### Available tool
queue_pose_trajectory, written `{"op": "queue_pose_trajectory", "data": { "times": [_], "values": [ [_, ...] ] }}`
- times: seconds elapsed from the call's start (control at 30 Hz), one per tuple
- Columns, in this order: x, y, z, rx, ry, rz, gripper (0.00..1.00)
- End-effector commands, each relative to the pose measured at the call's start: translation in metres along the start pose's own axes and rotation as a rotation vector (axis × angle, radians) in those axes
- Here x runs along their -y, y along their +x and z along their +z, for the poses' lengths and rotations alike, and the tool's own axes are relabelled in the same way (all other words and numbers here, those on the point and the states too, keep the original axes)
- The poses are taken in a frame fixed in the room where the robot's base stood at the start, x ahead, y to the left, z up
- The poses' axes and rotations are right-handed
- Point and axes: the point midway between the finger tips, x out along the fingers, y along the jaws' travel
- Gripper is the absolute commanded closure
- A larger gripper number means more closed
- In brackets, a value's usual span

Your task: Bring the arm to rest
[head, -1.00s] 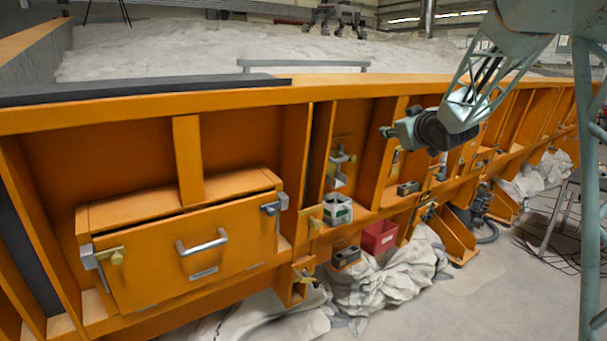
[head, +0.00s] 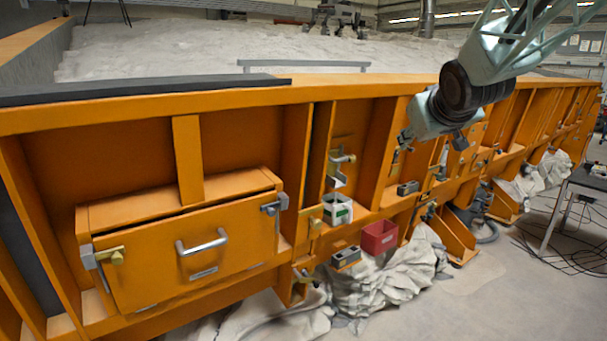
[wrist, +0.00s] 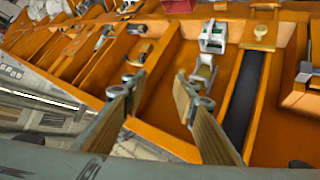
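My arm comes in from the top right of the head view, with its lattice link and dark wrist joint in front of the orange bed wall (head: 240,110). My gripper (head: 432,138) hangs in front of the wall's upper right bays, partly hidden by my wrist. In the wrist view, my gripper's two fingers (wrist: 160,82) stand well apart with nothing between them. They point toward the orange bays and appear clear of them, though the exact distance cannot be told.
A drawer with a grey handle (head: 203,241) is shut at left. A white-green container (head: 338,210) stands on a ledge, also in the wrist view (wrist: 213,38). A red bin (head: 380,238) and small grey box (head: 346,257) sit lower. A dark table (head: 590,180) stands at far right.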

Motion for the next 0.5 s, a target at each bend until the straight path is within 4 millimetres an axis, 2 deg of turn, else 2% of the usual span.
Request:
{"op": "queue_pose_trajectory", "data": {
  "times": [0.03,0.5],
  "values": [
    [0.002,-0.012,0.005,0.014,0.006,0.001,0.73],
    [0.025,-0.107,0.073,0.178,0.068,-0.005,0.73]
  ]
}}
